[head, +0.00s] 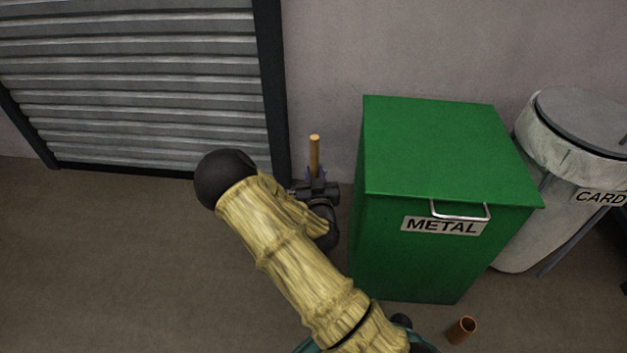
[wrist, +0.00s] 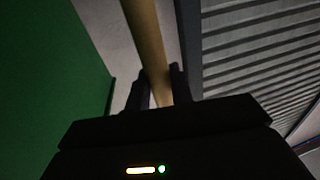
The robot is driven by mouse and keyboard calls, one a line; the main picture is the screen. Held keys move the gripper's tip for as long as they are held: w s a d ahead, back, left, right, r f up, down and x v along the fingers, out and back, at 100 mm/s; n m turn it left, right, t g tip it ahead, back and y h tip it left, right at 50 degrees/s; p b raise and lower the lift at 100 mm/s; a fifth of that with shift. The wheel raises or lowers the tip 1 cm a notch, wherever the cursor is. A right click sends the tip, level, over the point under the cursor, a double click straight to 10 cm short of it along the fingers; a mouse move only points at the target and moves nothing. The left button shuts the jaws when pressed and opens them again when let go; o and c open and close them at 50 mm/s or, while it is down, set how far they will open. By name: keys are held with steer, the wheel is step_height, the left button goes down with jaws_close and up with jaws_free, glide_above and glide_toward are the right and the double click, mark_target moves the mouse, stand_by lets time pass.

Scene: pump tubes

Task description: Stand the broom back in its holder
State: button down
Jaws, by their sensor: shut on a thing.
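The broom shows only as a wooden handle (head: 314,152), roughly upright in front of the wall, left of the green bin. Its lower part and head are hidden behind my gripper and arm in the head view. My gripper (head: 316,183) is shut on the handle, and a short length sticks up above the fingers. In the wrist view the handle (wrist: 146,40) runs between the two dark fingers of my gripper (wrist: 158,85). I cannot make out a broom holder for certain. A short brown open tube (head: 461,331) is on the floor at the lower right.
A green METAL bin (head: 440,155) stands close to the right of my gripper. A pale round CARD bin (head: 560,165) with a grey lid is beyond it. A ribbed grey shutter (head: 140,90) is at the back left. The floor (head: 110,260) at the left is clear.

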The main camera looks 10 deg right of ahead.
steer(key=shift+w+d+f, duration=0.1)
steer(key=shift+w+d, duration=0.2)
steer(key=shift+w, duration=0.5)
steer(key=shift+w+d+f, duration=0.1)
steer(key=shift+w+d, duration=0.15)
steer(key=shift+w, duration=0.5)
steer(key=shift+f+b, duration=0.65)
steer(key=shift+b, duration=0.05)
steer(key=c, duration=1.3)
jaws_free()
steer(key=shift+o, duration=0.8)
steer(key=shift+s+f, duration=0.1)
steer(key=s+a+p, duration=0.2)
steer(key=s+p, duration=0.3)
steer(key=s, duration=1.2)
steer(key=shift+p, duration=0.4)
